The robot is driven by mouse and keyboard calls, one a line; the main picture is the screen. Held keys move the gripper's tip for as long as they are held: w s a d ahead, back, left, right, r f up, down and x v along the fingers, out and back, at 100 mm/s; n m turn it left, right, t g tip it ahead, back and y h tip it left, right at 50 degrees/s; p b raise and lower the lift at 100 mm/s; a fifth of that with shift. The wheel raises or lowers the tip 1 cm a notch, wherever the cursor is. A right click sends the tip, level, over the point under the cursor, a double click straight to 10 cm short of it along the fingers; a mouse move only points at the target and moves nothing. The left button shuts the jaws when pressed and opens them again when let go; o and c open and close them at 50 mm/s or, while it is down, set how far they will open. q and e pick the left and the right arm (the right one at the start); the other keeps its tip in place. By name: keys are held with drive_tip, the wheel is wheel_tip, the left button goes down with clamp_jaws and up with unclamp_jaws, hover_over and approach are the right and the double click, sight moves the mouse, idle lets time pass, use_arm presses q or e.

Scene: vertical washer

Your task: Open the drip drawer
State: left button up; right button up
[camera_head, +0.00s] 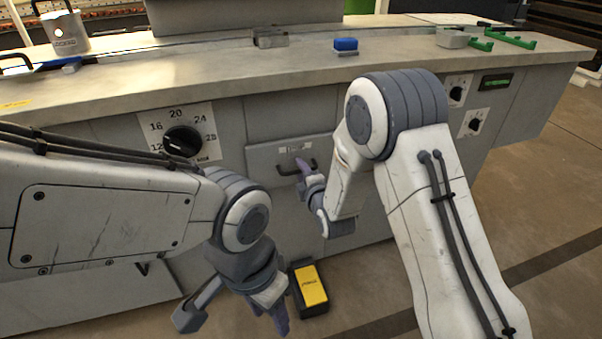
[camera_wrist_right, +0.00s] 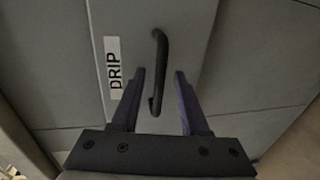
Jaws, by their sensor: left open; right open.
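The drip drawer (camera_head: 267,162) is a grey front panel in the middle of the machine, with a small label and a black handle (camera_head: 290,171). It looks flush with the machine front. In the right wrist view its face (camera_wrist_right: 190,30) carries a white "DRIP" label, and the black handle (camera_wrist_right: 158,70) lies between my open fingertips. My right gripper (camera_wrist_right: 157,75) is open and faces the handle; whether the fingers touch it I cannot tell. In the head view my right gripper (camera_head: 302,172) is at the handle's right end. My left gripper (camera_head: 232,320) is open and empty, low and away from the drawer.
A dial (camera_head: 182,141) with numbers is left of the drawer; smaller knobs (camera_head: 456,93) are on the right. A yellow-topped box (camera_head: 311,285) stands on the floor below. The worktop (camera_head: 215,62) holds a blue block (camera_head: 346,44), grey blocks and green pieces.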

drive_tip(key=shift+w, duration=0.2)
clamp_jaws()
idle(1.4)
